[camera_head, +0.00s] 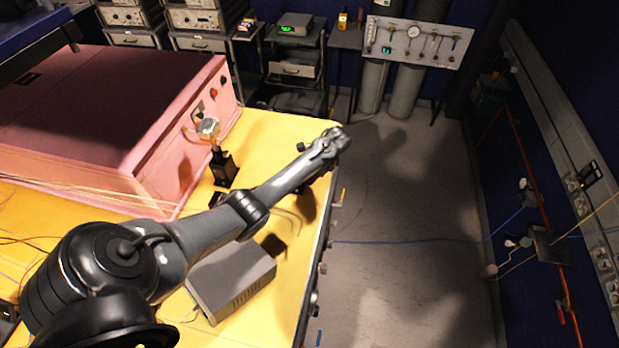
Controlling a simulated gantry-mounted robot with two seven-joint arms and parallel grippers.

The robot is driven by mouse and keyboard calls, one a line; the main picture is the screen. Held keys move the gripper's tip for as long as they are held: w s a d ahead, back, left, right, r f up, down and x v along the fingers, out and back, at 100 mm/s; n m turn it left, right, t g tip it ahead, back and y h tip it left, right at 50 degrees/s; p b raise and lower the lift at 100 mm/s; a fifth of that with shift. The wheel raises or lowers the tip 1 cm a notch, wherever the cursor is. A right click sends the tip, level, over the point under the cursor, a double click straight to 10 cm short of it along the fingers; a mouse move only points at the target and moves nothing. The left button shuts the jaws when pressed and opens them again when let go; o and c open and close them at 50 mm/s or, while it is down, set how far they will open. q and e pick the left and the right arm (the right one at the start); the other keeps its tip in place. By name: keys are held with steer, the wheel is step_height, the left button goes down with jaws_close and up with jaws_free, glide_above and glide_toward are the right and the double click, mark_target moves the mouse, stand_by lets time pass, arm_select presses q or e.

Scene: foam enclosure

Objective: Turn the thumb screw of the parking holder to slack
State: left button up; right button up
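A small black holder (223,168) stands upright on the yellow table, in front of the pink foam enclosure. It looks like the parking holder. A shiny metal piece (208,129) sits at its top. Its thumb screw is too small to make out. My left arm comes in from the lower left and reaches across the table to the right of the holder. The arm's far end, with my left gripper (336,142), is by the table's right edge, apart from the holder. I cannot tell its fingers' state. My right gripper is not in view.
The pink foam enclosure (100,110) fills the left of the yellow table (278,135). A grey box (232,281) lies under my forearm near the front. Thin wires and fibres cross the table's left. The floor (415,220) to the right is mostly clear, with a blue cable across it.

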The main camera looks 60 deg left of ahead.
arm_select(q)
steer(key=shift+x, duration=1.7)
jaws_close()
